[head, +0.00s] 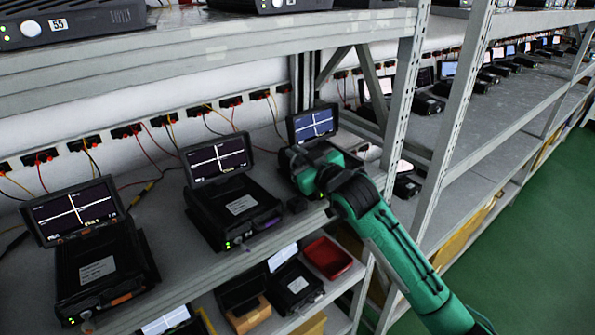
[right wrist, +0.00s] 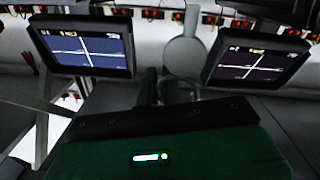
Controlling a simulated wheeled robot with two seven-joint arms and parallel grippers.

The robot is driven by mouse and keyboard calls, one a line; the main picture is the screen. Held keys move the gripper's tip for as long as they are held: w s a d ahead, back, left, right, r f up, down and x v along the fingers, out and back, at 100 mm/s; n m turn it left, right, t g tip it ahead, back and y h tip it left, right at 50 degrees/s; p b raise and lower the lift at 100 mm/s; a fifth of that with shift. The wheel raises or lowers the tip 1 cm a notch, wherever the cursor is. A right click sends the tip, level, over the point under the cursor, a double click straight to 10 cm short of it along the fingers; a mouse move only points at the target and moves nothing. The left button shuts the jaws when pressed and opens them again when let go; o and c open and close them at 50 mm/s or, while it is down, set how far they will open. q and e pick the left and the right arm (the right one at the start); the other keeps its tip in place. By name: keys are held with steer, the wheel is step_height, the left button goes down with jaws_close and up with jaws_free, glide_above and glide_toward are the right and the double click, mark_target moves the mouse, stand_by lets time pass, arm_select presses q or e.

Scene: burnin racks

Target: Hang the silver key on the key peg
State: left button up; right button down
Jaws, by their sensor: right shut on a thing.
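My right gripper (head: 300,168) is over the middle shelf in the head view, in front of the rightmost small screen on that bay. In the right wrist view its dark fingers (right wrist: 168,88) are shut on the silver key (right wrist: 184,56). The key shows as a pale grey round disc with a narrow shank pointing up in the picture. In the head view the key is hidden by the gripper and arm. I cannot make out the key peg in either view. My left gripper is not in view.
Test units with tilted screens stand on the middle shelf: one at left (head: 98,250), one at centre (head: 228,195), and one screen (head: 312,123) behind my gripper. A rack upright (head: 405,105) is right of it. A red tray (head: 328,258) is on the shelf below.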

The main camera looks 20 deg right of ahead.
step_height(320, 180, down, 6)
steer(key=shift+r+p, duration=0.25)
steer(key=shift+p, duration=0.7)
steer(key=shift+f, duration=0.1)
steer(key=c, duration=2)
jaws_free()
steer(key=shift+f, duration=0.1)
steer(key=o, duration=0.4)
steer(key=shift+o, duration=0.2)
